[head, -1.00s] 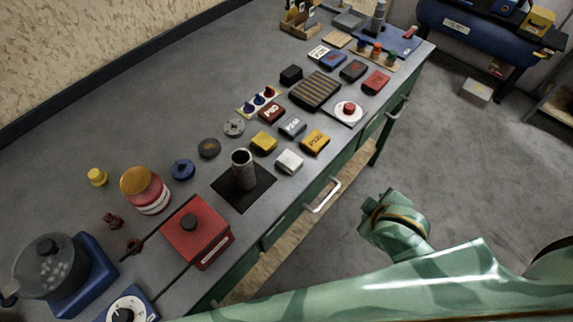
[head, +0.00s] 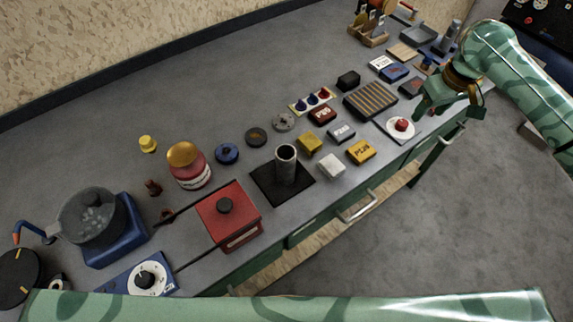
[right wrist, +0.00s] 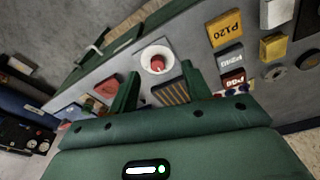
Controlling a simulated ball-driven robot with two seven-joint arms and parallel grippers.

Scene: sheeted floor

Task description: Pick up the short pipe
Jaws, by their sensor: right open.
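The short pipe (head: 286,165) is a grey, hollow cylinder standing upright on a black square mat (head: 265,185) near the bench's front edge in the head view. I cannot make it out in the right wrist view. My right gripper (head: 447,112) is open and empty at the bench's front edge, well to the right of the pipe, close to a white round plate with a red knob (head: 401,125). In the right wrist view that plate shows beyond and between the fingers of the gripper (right wrist: 160,85). My left gripper is not in view.
A red box (head: 230,215) stands just left of the mat. A white block (head: 331,166) and a yellow P120 block (head: 361,152) stand to its right. A ribbed block (head: 370,100) lies behind the plate.

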